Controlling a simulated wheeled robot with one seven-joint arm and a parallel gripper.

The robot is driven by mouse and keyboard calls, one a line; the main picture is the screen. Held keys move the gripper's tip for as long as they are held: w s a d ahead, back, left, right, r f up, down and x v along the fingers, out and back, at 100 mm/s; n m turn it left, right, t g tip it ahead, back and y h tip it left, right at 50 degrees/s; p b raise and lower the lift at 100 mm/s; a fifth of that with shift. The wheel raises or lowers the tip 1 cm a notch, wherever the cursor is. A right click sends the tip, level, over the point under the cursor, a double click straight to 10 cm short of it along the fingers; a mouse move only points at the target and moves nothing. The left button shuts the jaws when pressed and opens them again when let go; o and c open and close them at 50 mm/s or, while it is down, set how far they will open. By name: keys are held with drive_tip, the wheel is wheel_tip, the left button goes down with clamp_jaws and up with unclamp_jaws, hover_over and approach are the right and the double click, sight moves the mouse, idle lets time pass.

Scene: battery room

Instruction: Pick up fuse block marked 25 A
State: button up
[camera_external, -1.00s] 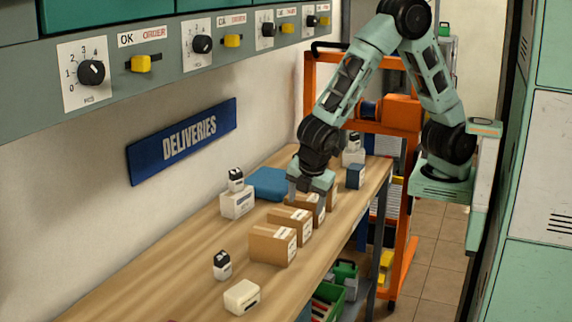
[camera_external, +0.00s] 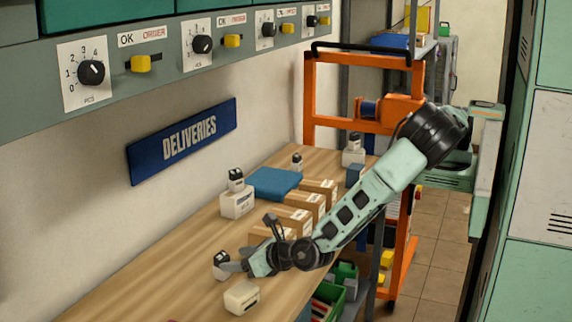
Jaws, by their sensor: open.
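Several small white blocks with dark tops look like fuse blocks; their markings are too small to read, so I cannot tell which is 25 A. One fuse block (camera_external: 220,265) stands near the front of the wooden bench, partly hidden by my gripper. Another (camera_external: 236,181) stands on a white box, and a third (camera_external: 297,161) stands farther back by the wall. My gripper (camera_external: 231,261) is open and lies low and roughly level, its fingers pointing left at the front block. I cannot tell whether they touch it or reach around it.
A white box (camera_external: 241,298) lies just in front of my gripper. Cardboard boxes (camera_external: 318,188) stand in a row behind it, with a blue folded item (camera_external: 272,183) beside them. The bench (camera_external: 150,270) is clear to the left. An orange frame (camera_external: 310,90) stands beyond.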

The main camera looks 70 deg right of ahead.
sight(225, 260)
drive_tip(key=b+x, duration=0.2)
drive_tip(key=x, duration=0.3)
drive_tip(key=shift+f, duration=0.2)
drive_tip(key=shift+w+f+b, duration=0.1)
drive_tip(key=shift+w+b, duration=0.25)
drive_tip(key=shift+w, duration=0.15)
drive_tip(key=shift+d, duration=0.1)
drive_tip(key=c, duration=1.1)
